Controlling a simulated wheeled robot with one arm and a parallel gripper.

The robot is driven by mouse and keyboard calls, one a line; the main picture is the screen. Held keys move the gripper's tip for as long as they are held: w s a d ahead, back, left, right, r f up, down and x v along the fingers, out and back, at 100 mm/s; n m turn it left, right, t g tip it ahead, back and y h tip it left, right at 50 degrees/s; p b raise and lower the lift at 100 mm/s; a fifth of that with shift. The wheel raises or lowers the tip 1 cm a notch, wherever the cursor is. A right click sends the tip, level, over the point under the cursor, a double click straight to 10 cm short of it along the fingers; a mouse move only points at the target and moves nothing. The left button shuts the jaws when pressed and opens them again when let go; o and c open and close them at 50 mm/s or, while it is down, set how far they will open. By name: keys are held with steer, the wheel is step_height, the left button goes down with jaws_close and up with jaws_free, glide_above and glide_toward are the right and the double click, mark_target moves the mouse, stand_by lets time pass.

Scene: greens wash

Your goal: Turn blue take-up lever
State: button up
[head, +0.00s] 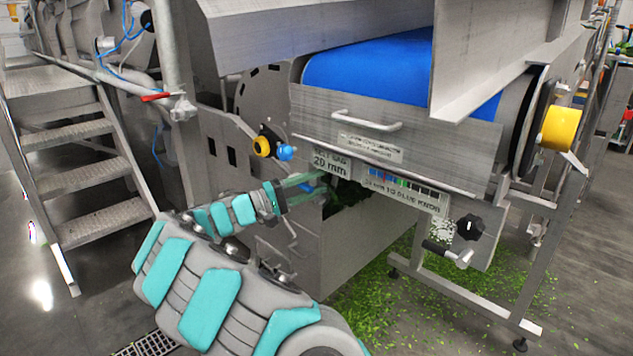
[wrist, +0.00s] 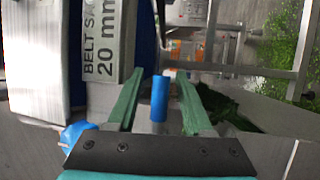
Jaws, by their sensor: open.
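The blue take-up lever shows in the wrist view as an upright blue cylinder (wrist: 159,98) between my two green fingers. My gripper (wrist: 160,76) is open, with a finger on each side of the lever and a visible gap to both. In the head view my gripper (head: 322,181) reaches in under the belt sag 20 mm sign (head: 331,162). A bit of blue (head: 307,187) shows between the fingers there. The lever's base and mount are hidden.
A blue knob (head: 286,152) beside a yellow ring (head: 261,146) sits just above my gripper; a blue part (wrist: 76,134) shows at lower left in the wrist view. A black knob (head: 469,227) and crank are at right. Green scraps lie on the floor.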

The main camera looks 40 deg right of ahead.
steer(key=shift+s+d, duration=0.1)
steer(key=shift+d, duration=0.25)
steer(key=shift+c, duration=0.3)
jaws_close()
stand_by(1.0)
